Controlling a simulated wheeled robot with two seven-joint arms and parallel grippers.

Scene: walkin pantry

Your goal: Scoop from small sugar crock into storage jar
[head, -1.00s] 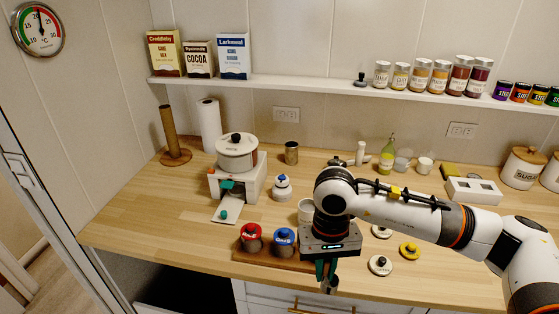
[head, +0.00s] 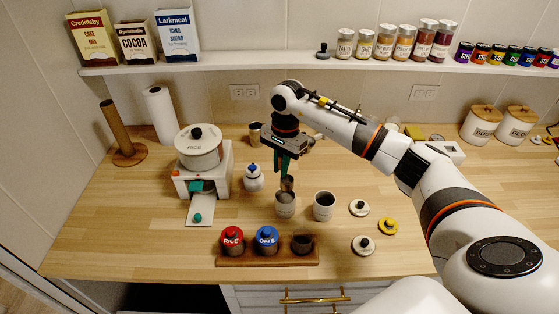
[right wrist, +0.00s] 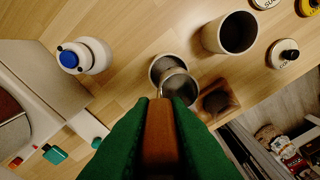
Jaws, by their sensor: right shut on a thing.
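My right gripper (head: 284,172) has its green fingers shut on the brown handle of a metal scoop (head: 287,184); the scoop shows in the right wrist view (right wrist: 180,86). The scoop hangs over an open pale crock (head: 285,206), overlapping its rim; I cannot tell whether they touch or whether the scoop holds anything. A second open crock (head: 324,206) stands to its right. An open dark jar (head: 302,244) sits in the wooden rack (head: 255,262). My left gripper is out of view.
Red-lidded RICE (head: 232,240) and blue-lidded OATS (head: 265,240) jars share the rack. Loose lids (head: 362,245) lie at right. A white bottle with a blue cap (head: 253,177) and a rice dispenser (head: 200,165) stand left. Larger SUGAR canister (head: 482,123) stands far back right.

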